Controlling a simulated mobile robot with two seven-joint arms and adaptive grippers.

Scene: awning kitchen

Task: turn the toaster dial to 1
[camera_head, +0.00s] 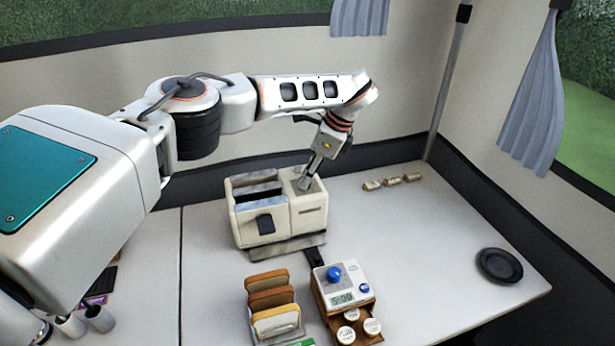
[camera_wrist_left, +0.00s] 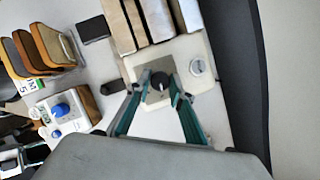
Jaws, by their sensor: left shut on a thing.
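The cream toaster (camera_head: 309,222) stands on the white table, with two long slots and a flat top panel at its right end. It also shows in the wrist view (camera_wrist_left: 188,52). The toaster dial (camera_wrist_left: 158,81) is a dark round knob on a grey square plate in that panel. My left gripper (camera_head: 306,184) points down onto the panel. In the wrist view its teal fingers (camera_wrist_left: 156,90) are shut on the dial, one on each side. The dial's pointer and number marks are too small to read. In the head view the fingers mostly hide the dial. My right gripper is not in view.
Small corks (camera_head: 392,183) and a black dish (camera_head: 499,265) lie right. The table between is clear.

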